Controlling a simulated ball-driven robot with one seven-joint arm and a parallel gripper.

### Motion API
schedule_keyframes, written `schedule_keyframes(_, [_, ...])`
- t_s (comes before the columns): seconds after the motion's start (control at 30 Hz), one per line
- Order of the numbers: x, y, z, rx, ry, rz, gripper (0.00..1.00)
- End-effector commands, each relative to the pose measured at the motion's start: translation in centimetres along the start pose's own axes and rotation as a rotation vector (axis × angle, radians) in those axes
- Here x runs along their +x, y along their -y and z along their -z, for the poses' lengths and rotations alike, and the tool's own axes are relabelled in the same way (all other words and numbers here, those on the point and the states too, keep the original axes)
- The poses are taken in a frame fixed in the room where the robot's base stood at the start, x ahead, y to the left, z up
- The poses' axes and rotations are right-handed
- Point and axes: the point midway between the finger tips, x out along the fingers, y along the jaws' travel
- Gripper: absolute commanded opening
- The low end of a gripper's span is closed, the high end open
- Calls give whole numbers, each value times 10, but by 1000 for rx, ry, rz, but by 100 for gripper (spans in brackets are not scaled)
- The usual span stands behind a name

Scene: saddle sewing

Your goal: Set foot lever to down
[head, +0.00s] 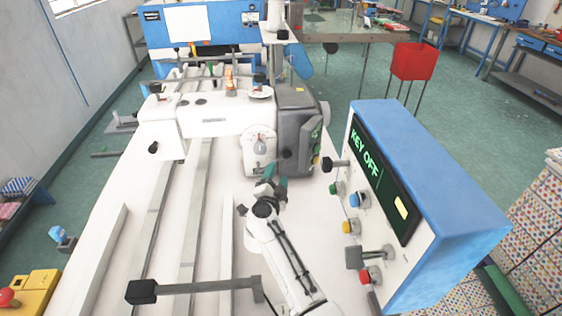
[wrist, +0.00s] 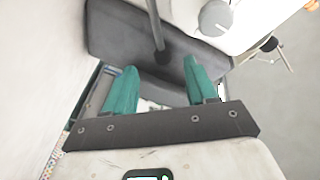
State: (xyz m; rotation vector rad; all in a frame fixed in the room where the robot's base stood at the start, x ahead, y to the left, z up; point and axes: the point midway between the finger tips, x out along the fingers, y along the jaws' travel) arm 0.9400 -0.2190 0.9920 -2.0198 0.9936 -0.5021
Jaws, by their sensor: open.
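A lever, apparently the foot lever, shows in the wrist view as a thin grey rod (wrist: 154,22) with a dark round knob (wrist: 163,57). It lies against the dark grey machine head (wrist: 115,30). In the head view, a black knob (head: 286,154) sits on the front of that grey head (head: 297,120); it looks like the same one. My gripper (head: 275,178) is just below and in front of it. Its teal fingers are open and apart in the wrist view (wrist: 161,66), with the knob appearing between their tips. I cannot tell whether they touch it.
A blue and white control box (head: 420,170) reading "KEY OFF" stands close on the right, with coloured buttons and knobs on its face. A long bar with a black block (head: 142,291) crosses the front left. White table surface (head: 110,215) lies to the left.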

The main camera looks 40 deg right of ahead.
Motion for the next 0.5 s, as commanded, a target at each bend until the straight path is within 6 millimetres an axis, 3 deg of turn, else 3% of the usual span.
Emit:
schedule_keyframes(0.2, [42, -1, -1, 1, -2, -1, 56])
schedule_keyframes(0.5, [71, 0, 0, 0, 0, 1, 56])
